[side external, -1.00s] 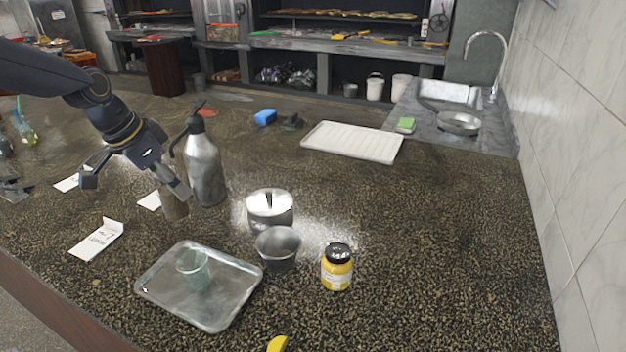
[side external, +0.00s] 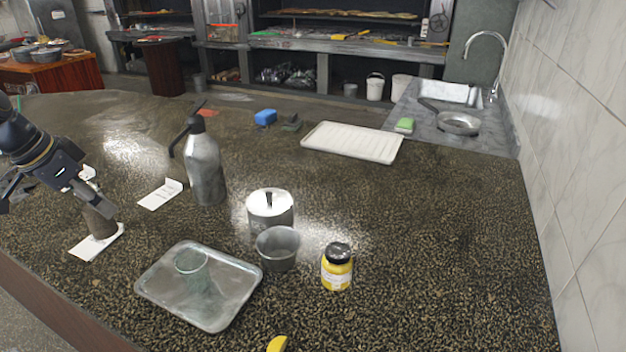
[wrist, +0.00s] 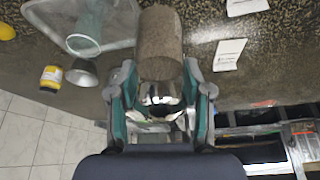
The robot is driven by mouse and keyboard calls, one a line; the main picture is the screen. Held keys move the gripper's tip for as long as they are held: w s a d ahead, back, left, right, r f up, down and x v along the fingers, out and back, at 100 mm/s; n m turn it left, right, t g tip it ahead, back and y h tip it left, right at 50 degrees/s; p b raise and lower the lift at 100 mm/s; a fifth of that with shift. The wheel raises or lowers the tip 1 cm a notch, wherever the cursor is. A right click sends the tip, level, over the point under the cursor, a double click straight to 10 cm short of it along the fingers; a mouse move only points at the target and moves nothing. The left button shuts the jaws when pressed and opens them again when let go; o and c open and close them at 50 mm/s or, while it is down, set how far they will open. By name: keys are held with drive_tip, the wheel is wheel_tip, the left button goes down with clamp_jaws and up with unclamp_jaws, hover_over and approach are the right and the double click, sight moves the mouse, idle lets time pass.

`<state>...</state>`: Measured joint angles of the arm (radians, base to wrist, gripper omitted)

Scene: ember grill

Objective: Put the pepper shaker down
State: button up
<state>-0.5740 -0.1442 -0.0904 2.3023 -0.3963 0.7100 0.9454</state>
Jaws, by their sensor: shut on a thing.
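The pepper shaker, a brown-grey cylinder (side external: 99,222), is between the fingers of my gripper (side external: 88,198) at the left of the counter. My gripper is shut on it. The shaker leans slightly and its lower end is over a white card (side external: 88,248) near the counter's front edge. I cannot tell whether its base touches the card. In the wrist view the shaker (wrist: 160,45) extends out from between the two fingers (wrist: 158,74), hiding what is behind it.
A metal tray (side external: 215,318) with a clear cup (side external: 192,268) lies to the right. A pump bottle (side external: 206,172), another white card (side external: 160,194), a lidded pot (side external: 270,212), a metal cup (side external: 278,250) and a yellow jar (side external: 337,272) stand nearby. The right of the counter is clear.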

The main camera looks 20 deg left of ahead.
drive_tip(key=shift+w+a+f, duration=0.35)
drive_tip(key=shift+w+f, duration=1.3)
drive_tip(key=shift+f, duration=0.25)
drive_tip(key=shift+w+a+f, duration=0.4)
drive_tip(key=shift+w+f, duration=1.25)
drive_tip(key=shift+f, duration=0.2)
drive_tip(key=shift+w+a+f, duration=0.35)
drive_tip(key=shift+w+f, duration=1.3)
drive_tip(key=shift+f, duration=0.25)
drive_tip(key=shift+f, duration=0.2)
drive_tip(key=o, duration=1.4)
drive_tip(key=shift+c, duration=0.2)
drive_tip(key=shift+r, duration=0.15)
